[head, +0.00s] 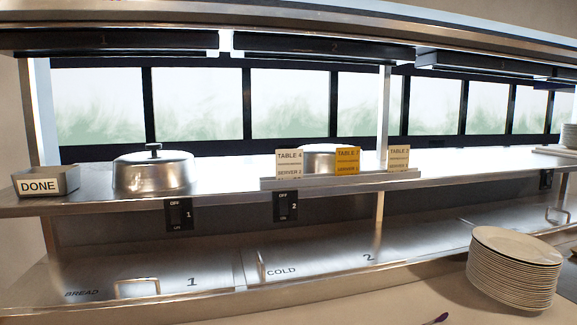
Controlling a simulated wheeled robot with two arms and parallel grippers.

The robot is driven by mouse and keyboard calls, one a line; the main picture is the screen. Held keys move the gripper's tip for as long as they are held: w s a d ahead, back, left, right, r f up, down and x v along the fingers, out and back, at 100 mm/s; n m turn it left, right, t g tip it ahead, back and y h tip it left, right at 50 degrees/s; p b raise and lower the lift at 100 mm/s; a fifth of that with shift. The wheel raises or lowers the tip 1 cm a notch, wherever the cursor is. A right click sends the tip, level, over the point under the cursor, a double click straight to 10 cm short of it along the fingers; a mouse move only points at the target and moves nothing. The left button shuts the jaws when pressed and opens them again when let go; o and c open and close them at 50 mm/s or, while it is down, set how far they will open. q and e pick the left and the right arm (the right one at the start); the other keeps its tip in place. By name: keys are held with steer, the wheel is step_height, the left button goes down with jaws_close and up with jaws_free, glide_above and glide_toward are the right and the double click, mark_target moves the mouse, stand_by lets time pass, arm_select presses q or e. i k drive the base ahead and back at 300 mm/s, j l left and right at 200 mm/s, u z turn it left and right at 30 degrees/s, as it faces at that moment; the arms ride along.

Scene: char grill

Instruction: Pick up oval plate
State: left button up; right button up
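A tall stack of pale oval plates (514,266) stands at the lower right, on the surface in front of the steel counter. The top plate lies flat and its upper face is clear. Another stack of plates (569,136) shows at the far right edge on the upper shelf, partly cut off by the frame. Neither of my grippers shows in the head view.
The upper steel shelf (230,183) holds a DONE tray (46,181), a lidded steel pot (153,172) and a ticket rail (340,181) with order cards. Below are lids marked BREAD and COLD (330,262). A dark utensil tip (440,318) shows at the bottom edge.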

mark_target(511, 243)
steer(key=l+z, duration=0.2)
steer(key=z, duration=0.25)
steer(key=i+l+z, duration=0.15)
steer(key=z, duration=0.35)
steer(key=i+l+z, duration=0.3)
steer(key=i+l, duration=0.35)
steer(key=i+l+z, duration=0.25)
steer(key=i+l, duration=0.2)
steer(key=i, duration=0.2)
